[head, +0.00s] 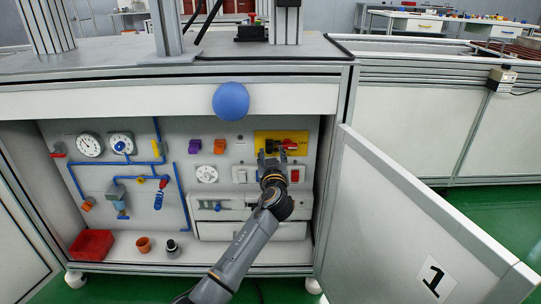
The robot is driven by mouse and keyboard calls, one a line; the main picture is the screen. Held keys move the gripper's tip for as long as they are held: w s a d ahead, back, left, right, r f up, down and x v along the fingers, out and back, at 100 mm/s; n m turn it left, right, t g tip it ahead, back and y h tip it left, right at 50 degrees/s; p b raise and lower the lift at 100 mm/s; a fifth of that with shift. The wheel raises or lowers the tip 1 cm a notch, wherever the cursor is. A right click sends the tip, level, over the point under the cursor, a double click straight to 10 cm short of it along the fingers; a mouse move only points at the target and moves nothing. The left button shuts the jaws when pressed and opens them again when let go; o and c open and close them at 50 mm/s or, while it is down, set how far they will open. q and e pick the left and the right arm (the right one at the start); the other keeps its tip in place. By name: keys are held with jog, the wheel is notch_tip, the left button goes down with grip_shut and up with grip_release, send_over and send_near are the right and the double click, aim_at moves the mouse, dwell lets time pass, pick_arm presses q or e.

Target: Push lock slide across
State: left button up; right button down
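A yellow plate (262,136) with a red handle (290,144) is mounted on the cabinet's back panel, upper right. My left gripper (272,153) is in front of the plate's lower edge, just left of and below the red handle. Its two fingers look spread with nothing between them, and I cannot tell whether they touch the plate. A drawer front (235,214) below bears a small blue part (221,207). I cannot tell which of these parts is the lock slide. My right gripper is not in view.
A numbered door (400,215) stands open at right. A blue ball (231,101) shows at the upper edge of the opening. Gauges (90,145) and blue pipes (145,163) fill the left panel. A red bin (92,244) and an orange pot (144,244) stand on the floor shelf.

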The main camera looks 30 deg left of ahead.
pick_arm(q)
jog(key=v, duration=1.2)
jog(key=shift+s+f, duration=0.1)
jog(key=shift+f, duration=0.05)
dwell(0.3)
